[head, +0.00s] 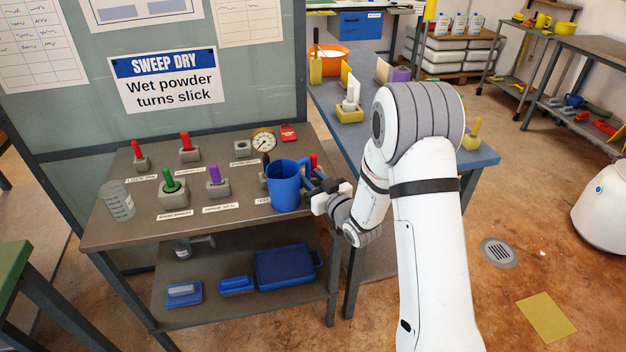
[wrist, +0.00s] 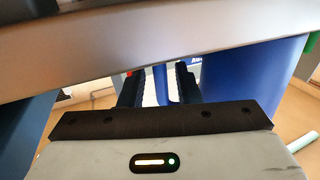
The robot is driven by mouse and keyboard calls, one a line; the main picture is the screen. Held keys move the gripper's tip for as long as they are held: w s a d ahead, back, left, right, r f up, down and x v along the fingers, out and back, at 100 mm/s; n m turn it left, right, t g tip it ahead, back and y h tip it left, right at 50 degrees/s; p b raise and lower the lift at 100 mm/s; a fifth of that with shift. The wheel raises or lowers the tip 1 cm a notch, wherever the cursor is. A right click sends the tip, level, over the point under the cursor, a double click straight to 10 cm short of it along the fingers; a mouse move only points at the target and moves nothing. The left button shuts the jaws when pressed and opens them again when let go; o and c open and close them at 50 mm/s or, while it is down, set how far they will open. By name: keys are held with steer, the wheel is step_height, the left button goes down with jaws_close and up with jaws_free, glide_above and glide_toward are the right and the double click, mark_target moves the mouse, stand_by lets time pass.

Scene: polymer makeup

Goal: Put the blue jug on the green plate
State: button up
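The blue jug (head: 285,187) stands upright near the right front of the brown workbench, its handle toward the right. My gripper (head: 314,192) is at the handle side of the jug. In the wrist view my two dark fingers (wrist: 160,85) are spread apart, with a narrow blue strip showing between them and light gaps beside it. The jug's blue body (wrist: 245,75) shows right of the fingers. A grey bar crosses the top of the wrist view and hides part of this. I see no green plate in either view.
Pegs in grey blocks (head: 172,196), a gauge (head: 263,141) and a clear beaker (head: 117,200) stand on the workbench (head: 140,233). A blue case (head: 285,267) lies on its lower shelf. A blue table (head: 450,158) stands behind my arm. A green-topped table (head: 12,265) is at the left edge.

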mark_target(309, 171)
steer(key=shift+o, duration=0.5)
steer(key=shift+p, duration=0.4)
steer(key=b+v, duration=0.1)
steer(key=v, duration=0.5)
steer(key=shift+s+d+f, duration=0.25)
steer(key=shift+f, duration=0.15)
steer(key=shift+s+d, duration=0.15)
steer(key=shift+s, duration=0.1)
steer(key=shift+c, duration=0.6)
steer(key=shift+w+a+r+b, duration=0.35)
steer(key=shift+a+r+b, duration=0.1)
steer(key=shift+r+b, duration=0.2)
steer(key=shift+w+a+r+b, duration=0.4)
steer(key=shift+r+b, duration=0.1)
steer(key=shift+b, duration=0.1)
steer(key=shift+c, duration=0.9)
steer(key=shift+w+a+r, duration=0.15)
steer(key=shift+w, duration=0.1)
steer(key=p+x, duration=0.1)
steer(key=x, duration=0.6)
steer(key=shift+w, duration=0.2)
jaws_close()
